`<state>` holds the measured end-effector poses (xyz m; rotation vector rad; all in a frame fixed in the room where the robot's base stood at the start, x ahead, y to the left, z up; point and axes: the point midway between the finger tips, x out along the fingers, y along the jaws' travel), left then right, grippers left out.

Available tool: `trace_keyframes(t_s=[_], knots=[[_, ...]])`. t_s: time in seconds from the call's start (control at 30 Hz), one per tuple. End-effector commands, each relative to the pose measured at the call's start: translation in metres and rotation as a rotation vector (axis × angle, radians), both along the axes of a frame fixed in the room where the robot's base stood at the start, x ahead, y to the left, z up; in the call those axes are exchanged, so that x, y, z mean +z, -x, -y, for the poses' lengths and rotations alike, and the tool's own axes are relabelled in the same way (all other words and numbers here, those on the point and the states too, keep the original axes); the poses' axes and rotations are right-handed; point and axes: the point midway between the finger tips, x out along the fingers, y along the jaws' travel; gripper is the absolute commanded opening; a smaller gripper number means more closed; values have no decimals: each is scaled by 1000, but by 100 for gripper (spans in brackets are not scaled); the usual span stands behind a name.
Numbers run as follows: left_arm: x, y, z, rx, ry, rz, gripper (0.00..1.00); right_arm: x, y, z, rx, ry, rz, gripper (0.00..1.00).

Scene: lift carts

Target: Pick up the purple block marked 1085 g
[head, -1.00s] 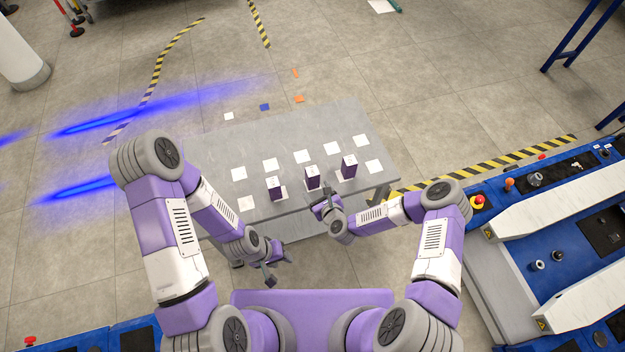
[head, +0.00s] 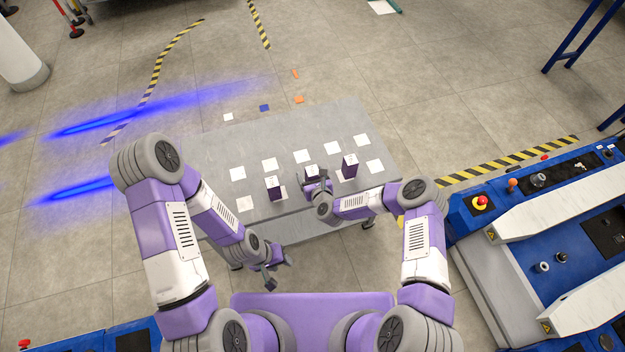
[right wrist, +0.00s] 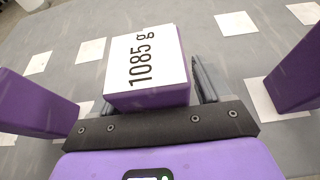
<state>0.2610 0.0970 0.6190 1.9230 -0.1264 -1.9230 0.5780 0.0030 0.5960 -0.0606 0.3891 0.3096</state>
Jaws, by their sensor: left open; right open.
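The purple block marked 1085 g (right wrist: 150,97) has a white label on top and is close in front of my right gripper (right wrist: 155,98) in the right wrist view. One finger shows just right of the block; the other is mostly hidden at its left side. The jaws are open, and I cannot tell whether they touch the block. In the head view this is the middle block (head: 311,172) on the grey table (head: 225,150), with my right gripper (head: 318,184) at its near side. My left gripper (head: 273,280) is open and empty before the table's near edge.
A purple block stands on the left (head: 274,194) and another on the right (head: 349,171), each apart from the middle one. White squares (head: 269,164) lie on the table. A blue cart (head: 470,222) stands at the right.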

Motion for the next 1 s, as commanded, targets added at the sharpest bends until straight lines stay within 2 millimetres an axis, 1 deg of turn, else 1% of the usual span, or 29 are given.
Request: trace_keyframes(t_s=[0.1, 0.57, 0.6, 1.0], knots=[[0, 0, 0, 0, 0, 0, 43, 0, 0, 0, 0, 0, 0, 77], [0, 0, 0, 0, 0, 0, 43, 0, 0, 0, 0, 1, 0, 6], [0, 0, 0, 0, 0, 0, 43, 0, 0, 0, 0, 1, 0, 0], [1, 0, 0, 0, 0, 0, 43, 4, -1, 0, 0, 0, 7, 0]])
